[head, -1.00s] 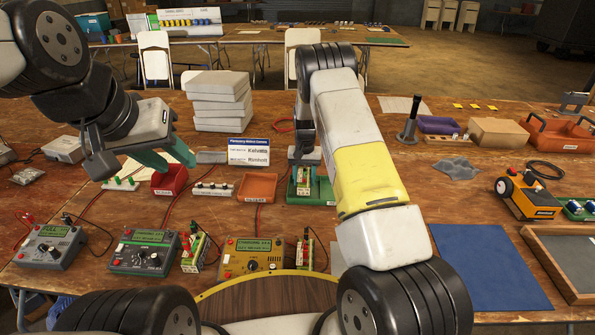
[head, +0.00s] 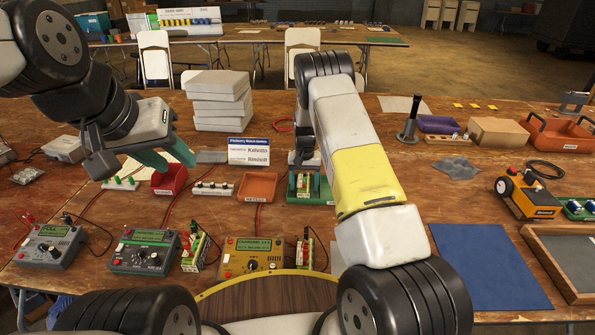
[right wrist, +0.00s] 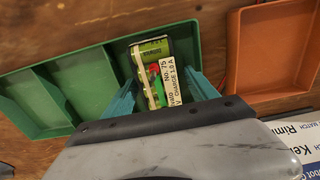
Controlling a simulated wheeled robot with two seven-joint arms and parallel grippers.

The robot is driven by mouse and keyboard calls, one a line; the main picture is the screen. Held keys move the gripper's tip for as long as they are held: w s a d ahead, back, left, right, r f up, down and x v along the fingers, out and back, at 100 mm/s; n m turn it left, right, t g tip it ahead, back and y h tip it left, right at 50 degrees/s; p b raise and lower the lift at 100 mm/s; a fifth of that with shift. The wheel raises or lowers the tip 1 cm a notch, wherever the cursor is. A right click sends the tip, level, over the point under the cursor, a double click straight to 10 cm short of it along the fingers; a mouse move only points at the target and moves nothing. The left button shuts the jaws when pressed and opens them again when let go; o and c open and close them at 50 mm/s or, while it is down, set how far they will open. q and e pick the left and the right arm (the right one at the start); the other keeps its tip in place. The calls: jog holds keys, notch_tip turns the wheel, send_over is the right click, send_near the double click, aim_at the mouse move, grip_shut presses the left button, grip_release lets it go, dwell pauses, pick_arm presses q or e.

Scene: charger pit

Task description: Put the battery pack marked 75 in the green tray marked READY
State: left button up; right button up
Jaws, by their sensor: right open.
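The battery pack marked 75 (right wrist: 152,72), with green cells and a white label reading No. 75, sits in the right-hand compartment of the green tray (right wrist: 57,62) in the right wrist view. My right gripper (right wrist: 158,88) is open, its teal fingers on either side of the pack. In the head view the pack (head: 303,184) shows in the green tray (head: 324,190), below my right gripper (head: 304,165); the tray's label is too small to read. My left gripper (head: 166,158) appears open and empty above the red tray (head: 168,182).
An orange tray (head: 258,187) stands left of the green tray. Several meters, including a yellow one (head: 252,257), and cables line the front. A stack of white boxes (head: 218,100) and a name sign (head: 249,151) stand behind. A blue mat (head: 490,265) lies clear at right.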

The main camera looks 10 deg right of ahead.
jog(key=s+r+t+y, duration=0.1)
jog(key=s+r, duration=0.1)
jog(key=r, duration=1)
jog(key=s+r, duration=0.3)
jog(key=r, duration=0.9)
jog(key=s+r+t+y, duration=0.1)
jog(key=s+r+t, duration=0.1)
jog(key=s+r, duration=0.8)
jog(key=s+r+n+t, duration=0.1)
jog(key=s+r, duration=0.1)
jog(key=s, duration=0.9)
jog(key=s+r+n+t, duration=0.2)
jog(key=s+r, duration=0.1)
jog(key=s, duration=0.8)
jog(key=shift+s+r, duration=0.15)
jog(key=shift+s, duration=0.25)
